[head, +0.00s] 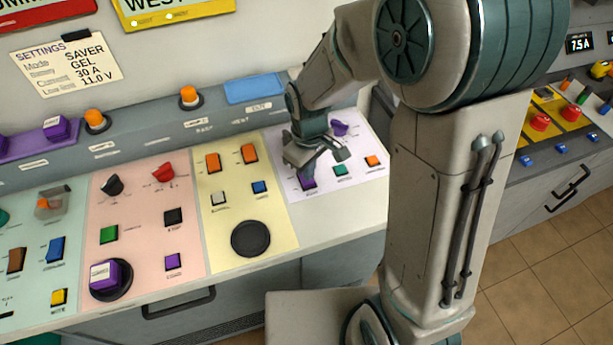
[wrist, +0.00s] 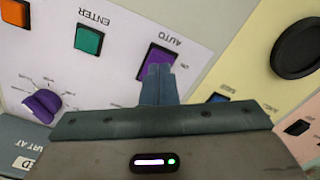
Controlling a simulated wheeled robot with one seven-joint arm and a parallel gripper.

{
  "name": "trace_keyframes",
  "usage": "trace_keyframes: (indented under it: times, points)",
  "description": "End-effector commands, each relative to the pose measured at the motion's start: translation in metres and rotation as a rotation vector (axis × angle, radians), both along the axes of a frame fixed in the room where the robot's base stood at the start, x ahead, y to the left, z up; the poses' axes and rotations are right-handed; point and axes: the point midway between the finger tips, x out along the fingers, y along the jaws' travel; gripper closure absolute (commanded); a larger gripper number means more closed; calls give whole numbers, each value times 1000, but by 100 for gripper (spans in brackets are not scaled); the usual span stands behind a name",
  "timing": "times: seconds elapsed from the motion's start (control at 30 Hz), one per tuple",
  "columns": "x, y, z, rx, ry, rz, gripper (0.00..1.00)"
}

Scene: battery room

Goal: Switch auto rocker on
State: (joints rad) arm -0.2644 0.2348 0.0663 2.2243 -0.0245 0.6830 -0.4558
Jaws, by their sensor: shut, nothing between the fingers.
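The auto rocker is a purple switch (wrist: 163,60) in a black frame on the white panel, with "AUTO" and "ON" printed by it in the wrist view. It also shows in the head view (head: 308,183), partly below my gripper. My gripper (wrist: 158,72) is shut and empty. Its fingertips overlap the lower part of the purple rocker in the wrist view; I cannot tell whether they touch it. In the head view my gripper (head: 310,168) is over the left part of the white panel. Which way the rocker is tipped is not clear.
On the same panel are a green ENTER button (wrist: 89,39), an orange switch (wrist: 15,12) and a purple knob (wrist: 43,104). The yellow panel beside it holds a blue button (head: 260,187) and a round black pad (head: 251,239). The console front edge is clear.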

Motion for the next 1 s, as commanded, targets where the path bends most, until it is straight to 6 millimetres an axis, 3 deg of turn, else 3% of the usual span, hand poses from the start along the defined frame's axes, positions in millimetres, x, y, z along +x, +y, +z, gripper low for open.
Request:
trace_keyframes:
  times: [1.0]
  points:
    - [0, 0, -16, -1, 1, 0, 100]
